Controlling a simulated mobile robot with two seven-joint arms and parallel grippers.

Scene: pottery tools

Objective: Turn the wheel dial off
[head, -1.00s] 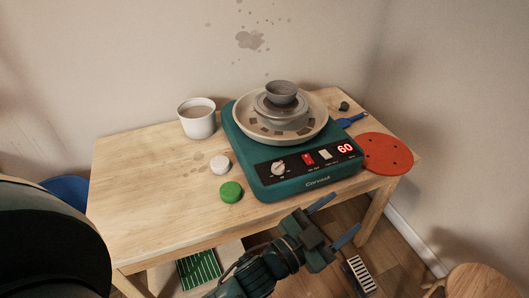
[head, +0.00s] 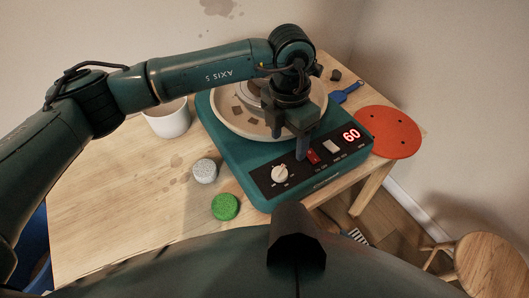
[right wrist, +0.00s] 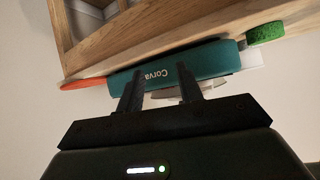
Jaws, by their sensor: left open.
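The teal pottery wheel (head: 222,150) stands on the table, its display (head: 351,135) reading a red 60. Its white round dial (head: 280,173) is at the left of the black front panel, beside a red switch (head: 313,156). My left gripper (head: 289,143) is open, pointing down over the basin's front edge and panel. One fingertip is close to the red switch, right of and behind the dial; I cannot tell if it touches. My right gripper (right wrist: 160,90) shows in the right wrist view, fingers apart and empty, before the wheel's labelled front (right wrist: 160,70).
A grey-white round piece (head: 205,171) and a green sponge (head: 225,206) lie left of the wheel. A white cup (head: 168,120) stands behind them. A red disc (head: 390,132) lies at right. A wooden stool (head: 487,262) stands on the floor.

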